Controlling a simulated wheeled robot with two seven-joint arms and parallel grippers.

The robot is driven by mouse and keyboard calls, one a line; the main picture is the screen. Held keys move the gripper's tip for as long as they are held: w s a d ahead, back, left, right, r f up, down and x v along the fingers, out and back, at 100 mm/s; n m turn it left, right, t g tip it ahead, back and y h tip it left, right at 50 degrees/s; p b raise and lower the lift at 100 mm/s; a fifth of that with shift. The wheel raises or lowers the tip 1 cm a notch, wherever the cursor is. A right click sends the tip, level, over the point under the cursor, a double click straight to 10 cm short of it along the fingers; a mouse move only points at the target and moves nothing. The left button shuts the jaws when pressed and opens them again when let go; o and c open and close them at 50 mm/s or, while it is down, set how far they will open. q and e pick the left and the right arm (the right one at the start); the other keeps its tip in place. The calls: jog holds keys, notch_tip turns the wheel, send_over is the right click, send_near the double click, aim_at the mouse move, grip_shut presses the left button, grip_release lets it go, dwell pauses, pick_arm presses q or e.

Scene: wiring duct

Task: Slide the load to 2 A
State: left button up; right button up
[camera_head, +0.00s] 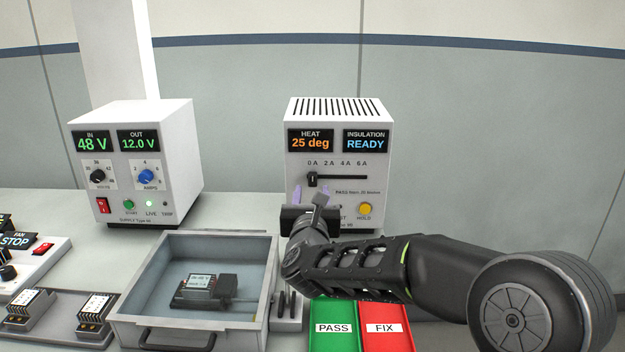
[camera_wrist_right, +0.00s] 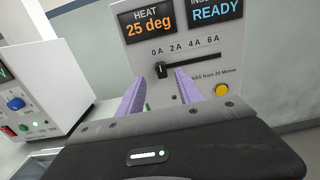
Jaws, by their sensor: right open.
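The load slider (camera_head: 312,178) is a black knob on a horizontal slot in the front of the white tester box (camera_head: 375,215). It sits at the left end of the slot, under the 0 A mark; the 2 A mark is just to its right. The knob also shows in the right wrist view (camera_wrist_right: 161,69). My right gripper (camera_head: 312,192) is open, with its pale purple fingers pointing at the panel just below the knob. In the wrist view the fingers (camera_wrist_right: 160,88) stand to the left and right below the knob. I cannot tell whether they touch it. My left gripper is out of view.
The tester displays read 25 deg and READY; a yellow HOLD button (camera_head: 365,208) is at lower right. A white power supply (camera_head: 185,165) stands left. In front are a grey tray (camera_head: 140,290) holding a module, a green PASS bin (camera_head: 333,312) and a red FIX bin (camera_head: 384,312).

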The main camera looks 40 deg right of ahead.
aim_at(313, 177)
jog(key=shift+p+x, duration=0.95)
jog(key=shift+x, duration=3.05)
grip_shut()
